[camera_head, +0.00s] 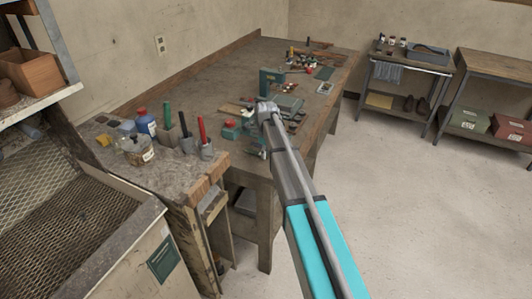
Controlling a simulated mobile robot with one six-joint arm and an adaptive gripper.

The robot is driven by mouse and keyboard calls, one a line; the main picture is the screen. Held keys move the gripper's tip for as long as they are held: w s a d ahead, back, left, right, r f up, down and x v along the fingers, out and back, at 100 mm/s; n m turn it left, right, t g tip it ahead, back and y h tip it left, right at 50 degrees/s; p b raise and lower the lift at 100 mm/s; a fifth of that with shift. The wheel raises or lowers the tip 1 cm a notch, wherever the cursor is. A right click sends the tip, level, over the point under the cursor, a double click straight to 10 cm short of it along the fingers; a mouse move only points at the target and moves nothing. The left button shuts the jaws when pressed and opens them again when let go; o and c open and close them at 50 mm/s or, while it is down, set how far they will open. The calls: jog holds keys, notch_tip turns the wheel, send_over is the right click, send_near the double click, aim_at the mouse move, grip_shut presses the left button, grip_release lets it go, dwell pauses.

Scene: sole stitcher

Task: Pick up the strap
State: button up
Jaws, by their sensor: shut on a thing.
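My arm reaches from the bottom right up over the front of the workbench (205,92). Its grey far joint shows above the bench near a teal machine. My gripper's fingers are hidden behind the arm, so I cannot see what is between them. I cannot make out a strap among the small items on the bench.
The teal machine (270,80) stands mid-bench, with tools around it. Bottles, a jar (137,150) and red- and green-handled tools stand at the near left. A mesh-lined bin (45,205) is at lower left. A side cart (405,75) stands at the back right. The right floor is clear.

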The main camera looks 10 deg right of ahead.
jog(key=shift+r+p, duration=0.55)
jog(key=shift+r, duration=0.25)
jog(key=s+d+r+p, duration=0.2)
jog(key=s+r+p, duration=0.8)
jog(key=s, duration=0.4)
jog(key=shift+r+p, duration=0.4)
